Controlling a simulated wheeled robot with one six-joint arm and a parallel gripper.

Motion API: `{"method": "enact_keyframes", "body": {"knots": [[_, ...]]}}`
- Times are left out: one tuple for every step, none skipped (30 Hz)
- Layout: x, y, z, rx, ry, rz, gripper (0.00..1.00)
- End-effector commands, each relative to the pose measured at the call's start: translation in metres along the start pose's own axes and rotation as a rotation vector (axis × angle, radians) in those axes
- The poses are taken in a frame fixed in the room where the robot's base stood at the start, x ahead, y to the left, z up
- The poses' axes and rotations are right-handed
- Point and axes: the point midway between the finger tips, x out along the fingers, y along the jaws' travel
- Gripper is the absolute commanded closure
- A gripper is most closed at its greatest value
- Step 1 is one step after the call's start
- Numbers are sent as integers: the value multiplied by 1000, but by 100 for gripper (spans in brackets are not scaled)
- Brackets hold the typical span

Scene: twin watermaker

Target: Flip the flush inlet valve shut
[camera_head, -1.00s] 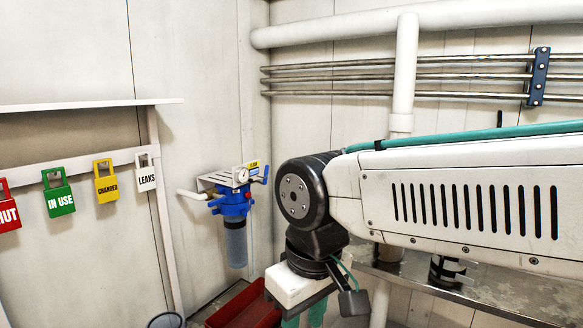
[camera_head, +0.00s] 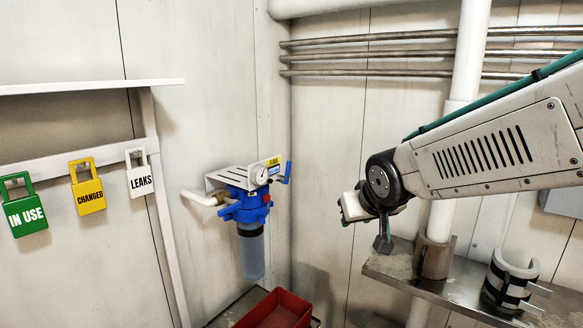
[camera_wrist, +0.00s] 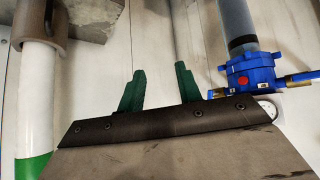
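The blue filter head (camera_head: 244,202) with a clear bowl below it hangs on the wall left of centre, under a white bracket with a round gauge. An upright blue lever (camera_head: 288,172) stands at its right, by a yellow tag. A second blue handle (camera_head: 228,213) is at its left, by a white pipe. I cannot read which is the flush inlet valve. The wrist view shows the filter head (camera_wrist: 250,72) inverted at upper right. My gripper (camera_wrist: 160,88) has its green fingers apart with nothing between them. It is to the right of the filter, not touching it.
A red bin (camera_head: 278,310) is on the floor below the filter. A metal shelf (camera_head: 400,275) with pipe clamps is at right, by a white vertical pipe (camera_head: 462,80). Padlock tags (camera_head: 88,196) hang at left. Bare wall lies between filter and gripper.

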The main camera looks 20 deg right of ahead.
Motion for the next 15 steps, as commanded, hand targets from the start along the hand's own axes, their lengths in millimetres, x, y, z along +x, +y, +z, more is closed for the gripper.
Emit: {"method": "enact_keyframes", "body": {"knots": [[22, 0, -23, 3, 82, -11, 65], [33, 0, -38, 5, 139, -22, 65], [45, -2, -56, 5, 215, -42, 65], [55, -5, -69, 6, 270, -62, 65], [63, -8, -81, 8, 324, -86, 65], [74, -11, -96, 9, 395, -121, 65], [82, -15, -106, 12, 447, -149, 65], [88, -18, -116, 13, 498, -181, 65], [97, -24, -126, 17, 564, -228, 65], [103, -28, -134, 21, 612, -265, 65], [108, -32, -140, 26, 660, -305, 65], [113, -37, -146, 33, 719, -362, 65], [117, -41, -150, 39, 762, -406, 65], [120, -44, -152, 47, 801, -449, 65], [123, -48, -154, 58, 849, -506, 65]]}}
